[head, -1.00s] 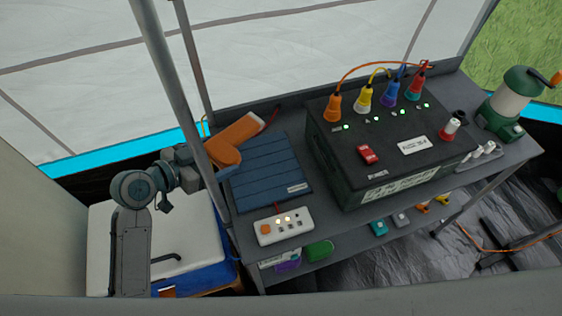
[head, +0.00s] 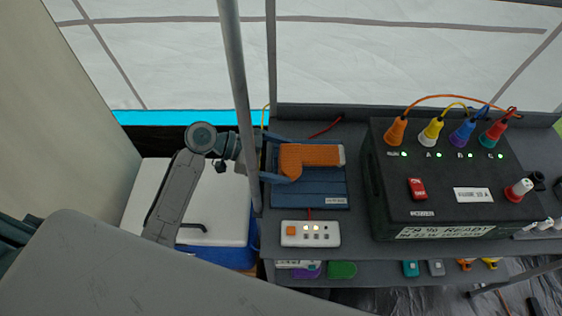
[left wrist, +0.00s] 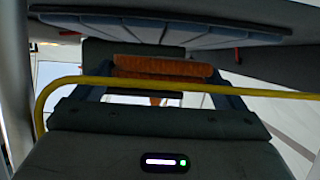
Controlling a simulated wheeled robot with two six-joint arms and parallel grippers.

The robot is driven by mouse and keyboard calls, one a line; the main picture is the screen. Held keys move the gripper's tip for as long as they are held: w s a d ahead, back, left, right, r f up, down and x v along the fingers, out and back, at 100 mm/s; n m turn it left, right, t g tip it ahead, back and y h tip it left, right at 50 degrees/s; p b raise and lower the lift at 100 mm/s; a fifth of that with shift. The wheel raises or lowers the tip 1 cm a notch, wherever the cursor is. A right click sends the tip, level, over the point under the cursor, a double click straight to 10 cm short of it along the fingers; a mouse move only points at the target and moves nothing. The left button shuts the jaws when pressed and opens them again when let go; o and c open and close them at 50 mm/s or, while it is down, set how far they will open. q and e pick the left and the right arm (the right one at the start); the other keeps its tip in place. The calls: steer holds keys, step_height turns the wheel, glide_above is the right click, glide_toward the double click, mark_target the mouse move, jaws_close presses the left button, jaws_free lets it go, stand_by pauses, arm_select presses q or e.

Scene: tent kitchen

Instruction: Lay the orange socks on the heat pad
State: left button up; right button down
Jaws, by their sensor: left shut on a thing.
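The orange socks (head: 312,155) are a folded knit bundle with a pale end at the right. In the head view they lie over the upper part of the blue quilted heat pad (head: 315,188). My left gripper (head: 284,160) reaches in from the left, its blue fingers on either side of the socks, shut on them. In the left wrist view the socks (left wrist: 160,68) show between the fingers, and the pad (left wrist: 160,32) appears upside down at the top, seemingly with a gap between. Whether the socks touch the pad is unclear. My right gripper is out of view.
A white control box (head: 310,233) sits just in front of the pad. A large black power station (head: 440,190) with coloured plugs stands to the right. A grey tent pole (head: 236,90) passes in front of my left wrist. A white-lidded cooler (head: 215,220) is at lower left.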

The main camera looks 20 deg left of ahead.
arm_select(q)
steer(key=shift+f, duration=1.05)
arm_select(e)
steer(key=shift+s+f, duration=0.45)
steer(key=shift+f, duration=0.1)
arm_select(q)
steer(key=o, duration=0.6)
steer(key=shift+o, duration=0.3)
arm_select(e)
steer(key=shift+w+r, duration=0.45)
